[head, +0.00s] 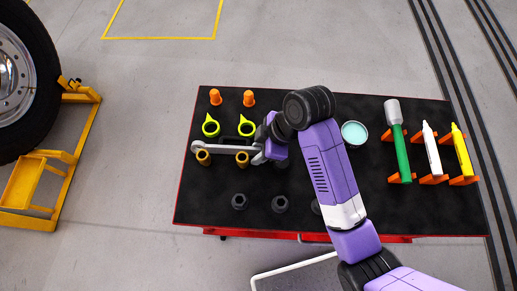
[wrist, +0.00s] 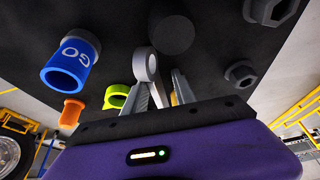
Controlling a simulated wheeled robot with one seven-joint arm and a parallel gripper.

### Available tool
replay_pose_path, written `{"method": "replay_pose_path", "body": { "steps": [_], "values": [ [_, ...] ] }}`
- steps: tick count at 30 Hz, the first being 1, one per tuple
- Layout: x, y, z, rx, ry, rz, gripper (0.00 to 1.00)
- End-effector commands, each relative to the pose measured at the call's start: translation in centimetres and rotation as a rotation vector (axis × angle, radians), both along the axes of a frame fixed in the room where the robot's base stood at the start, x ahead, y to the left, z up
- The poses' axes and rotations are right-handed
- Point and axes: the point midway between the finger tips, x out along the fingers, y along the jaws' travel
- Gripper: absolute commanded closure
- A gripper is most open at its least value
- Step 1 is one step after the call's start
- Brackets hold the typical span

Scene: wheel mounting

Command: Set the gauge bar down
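The gauge bar (head: 222,150), a pale grey bar with rounded ends, reaches left from my gripper (head: 262,153) in the head view. Its left end is over the left part of the black table top, close to two bronze cylinders. In the wrist view the gauge bar (wrist: 146,66) shows nearly end-on with a round ring end, between the fingers of my gripper (wrist: 163,86). The fingers are closed around it. I cannot tell whether the bar touches anything beneath it.
The black table top (head: 260,220) holds bronze cylinders (head: 242,159), lime rings (head: 211,127), orange cones (head: 215,97) and dark hex nuts (head: 280,204). A blue GO piece (wrist: 72,62) stands nearby. Markers and a green-handled tool (head: 402,150) rest on orange holders at right.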

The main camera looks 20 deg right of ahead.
Motion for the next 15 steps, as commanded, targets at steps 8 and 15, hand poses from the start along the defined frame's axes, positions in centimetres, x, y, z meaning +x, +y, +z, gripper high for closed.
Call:
{"method": "replay_pose_path", "body": {
  "steps": [8, 15],
  "values": [
    [-0.1, -0.7, 2.0, 0.0, -0.004, -0.001, 0.68],
    [-0.7, -2.7, 7.2, 0.0, -0.005, -0.002, 0.68]
  ]
}}
